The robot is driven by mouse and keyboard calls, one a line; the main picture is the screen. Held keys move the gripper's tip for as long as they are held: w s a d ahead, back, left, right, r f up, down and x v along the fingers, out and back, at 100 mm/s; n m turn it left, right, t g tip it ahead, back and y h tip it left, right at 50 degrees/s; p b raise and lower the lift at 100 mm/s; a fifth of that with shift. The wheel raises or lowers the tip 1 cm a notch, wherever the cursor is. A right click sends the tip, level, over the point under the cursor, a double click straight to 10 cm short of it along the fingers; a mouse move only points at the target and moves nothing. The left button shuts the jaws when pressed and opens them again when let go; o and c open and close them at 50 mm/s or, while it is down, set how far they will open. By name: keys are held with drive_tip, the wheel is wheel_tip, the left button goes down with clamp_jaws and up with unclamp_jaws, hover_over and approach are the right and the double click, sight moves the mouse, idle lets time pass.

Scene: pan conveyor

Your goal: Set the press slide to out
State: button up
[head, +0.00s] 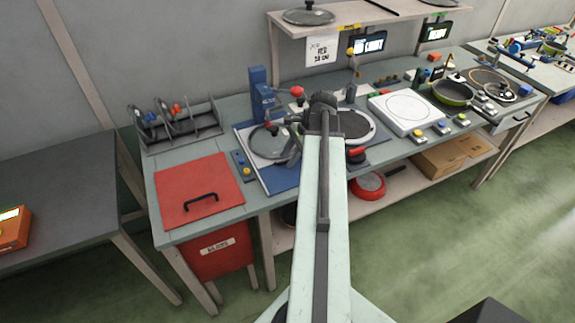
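A blue press (258,92) stands upright at the back of the workbench, left of my arm. A lever with a red knob (297,91) is beside it. A blue base plate (282,178) lies in front of the press, with a glass lid (268,142) over it. I cannot tell clearly which part is the slide or how it is set. My arm reaches from the bottom of the view over the bench. Its dark end, with my gripper (296,140), is near the right side of the lid. The fingers are mostly hidden, and contact cannot be told.
A red hatch with a black handle (200,190) covers the bench's left end. A dark rack (178,128) stands behind it. Right of my arm are a round dark plate (352,124), a white hot plate (403,112) and a green pan (453,92). A shelf (345,18) overhangs the back.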

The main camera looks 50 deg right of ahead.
clamp_jaws()
idle(1.5)
